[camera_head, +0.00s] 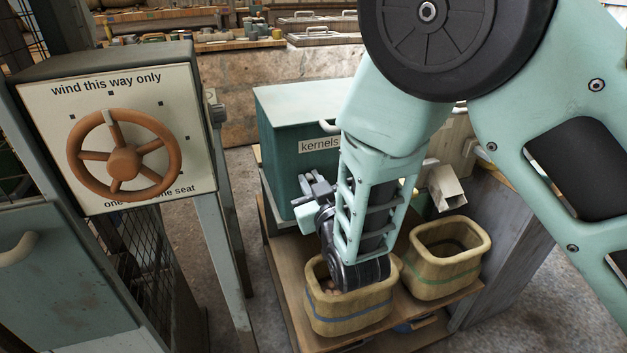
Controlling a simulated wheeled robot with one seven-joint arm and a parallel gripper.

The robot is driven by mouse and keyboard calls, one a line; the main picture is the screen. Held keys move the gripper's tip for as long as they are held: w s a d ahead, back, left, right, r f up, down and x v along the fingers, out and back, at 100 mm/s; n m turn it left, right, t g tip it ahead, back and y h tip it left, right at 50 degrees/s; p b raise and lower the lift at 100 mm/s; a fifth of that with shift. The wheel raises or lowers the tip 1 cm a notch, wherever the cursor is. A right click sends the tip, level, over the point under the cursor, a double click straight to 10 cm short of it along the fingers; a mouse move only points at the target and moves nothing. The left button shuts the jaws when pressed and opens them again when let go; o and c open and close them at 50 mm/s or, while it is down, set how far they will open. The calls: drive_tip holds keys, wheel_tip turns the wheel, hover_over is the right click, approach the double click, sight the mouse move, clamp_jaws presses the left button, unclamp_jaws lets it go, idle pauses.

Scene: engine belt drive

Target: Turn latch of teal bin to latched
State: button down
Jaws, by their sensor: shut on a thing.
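The teal bin (285,135) stands on a wooden stand in the middle, with its lid down and a label reading "kernels" on its front. My forearm covers the right part of the bin's front.
Two yellow tubs stand on the wooden stand: one with a blue band (345,318) below my wrist, one with a green band (440,275) to its right. A grey chute (446,188) hangs above the right tub. At left stands a panel with an orange handwheel (123,160).

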sight(297, 186)
drive_tip(key=n+p, duration=0.1)
drive_tip(key=n, duration=0.3)
drive_tip(key=a+f+n+p, duration=0.1)
drive_tip(key=n+p, duration=0.1)
drive_tip(key=n, duration=0.2)
drive_tip(key=a+n+p, duration=0.1)
drive_tip(key=n, duration=0.3)
drive_tip(key=shift+s+f+n, duration=0.3)
drive_tip(key=shift+s+f, duration=0.1)
drive_tip(key=shift+f+n+p, duration=0.2)
drive_tip(key=shift+n+p, duration=0.2)
drive_tip(key=shift+n, duration=0.35)
drive_tip(key=shift+f+n+p, duration=0.2)
drive_tip(key=shift+n+p, duration=0.15)
drive_tip(key=shift+n, duration=0.4)
drive_tip(key=shift+f, duration=0.1)
drive_tip(key=c, duration=1.4)
unclamp_jaws()
drive_tip(key=v, duration=1.7)
drive_tip(key=shift+s+p, duration=0.2)
drive_tip(key=shift+p, duration=0.2)
drive_tip(key=shift+w, duration=0.1)
